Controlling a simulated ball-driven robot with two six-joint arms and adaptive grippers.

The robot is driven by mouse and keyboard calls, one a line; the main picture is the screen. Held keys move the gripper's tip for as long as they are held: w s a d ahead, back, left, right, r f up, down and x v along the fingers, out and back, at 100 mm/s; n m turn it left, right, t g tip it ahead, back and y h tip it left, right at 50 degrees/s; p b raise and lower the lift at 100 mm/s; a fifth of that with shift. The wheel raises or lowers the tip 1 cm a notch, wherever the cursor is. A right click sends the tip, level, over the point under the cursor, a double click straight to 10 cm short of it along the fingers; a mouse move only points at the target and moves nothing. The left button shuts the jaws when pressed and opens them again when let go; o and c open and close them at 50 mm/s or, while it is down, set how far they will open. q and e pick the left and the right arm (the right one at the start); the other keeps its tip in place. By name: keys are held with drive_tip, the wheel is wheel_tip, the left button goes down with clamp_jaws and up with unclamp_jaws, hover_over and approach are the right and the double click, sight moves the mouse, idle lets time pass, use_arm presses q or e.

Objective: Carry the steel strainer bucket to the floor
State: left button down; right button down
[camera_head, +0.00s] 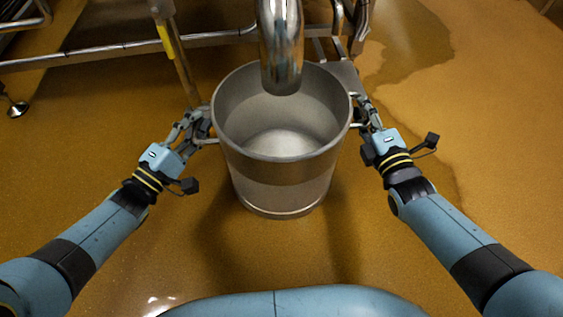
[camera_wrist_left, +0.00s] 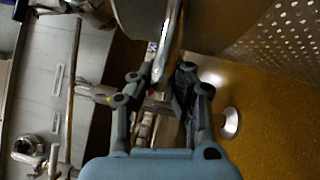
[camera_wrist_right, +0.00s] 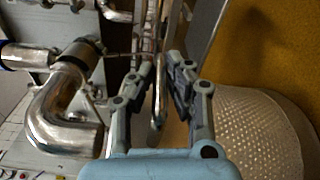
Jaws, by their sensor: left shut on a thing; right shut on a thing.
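The steel strainer bucket (camera_head: 250,175) is upright in the middle of the head view, open at the top and with nothing visible in it. Its perforated wall shows in the left wrist view (camera_wrist_left: 290,35) and the right wrist view (camera_wrist_right: 262,130). My left gripper (camera_head: 205,130) is shut on a handle at the bucket's left side; this handle (camera_wrist_left: 172,35) shows in the left wrist view. My right gripper (camera_head: 362,118) is shut on the handle (camera_wrist_right: 158,110) at its right side. I cannot tell whether the bucket's base touches the floor.
A thick steel pipe (camera_head: 281,45) comes down in front of the bucket's far rim. Rails and legs of a metal frame (camera_head: 110,50) stand behind. The brown floor (camera_head: 75,120) is open at the left and right, with a darker wet-looking patch at the right.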

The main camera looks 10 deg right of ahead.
use_arm(q)
drive_tip(key=shift+w+r, duration=0.15)
drive_tip(key=shift+r, duration=0.15)
use_arm(e)
drive_tip(key=shift+w+r, duration=0.1)
drive_tip(key=shift+r, duration=0.05)
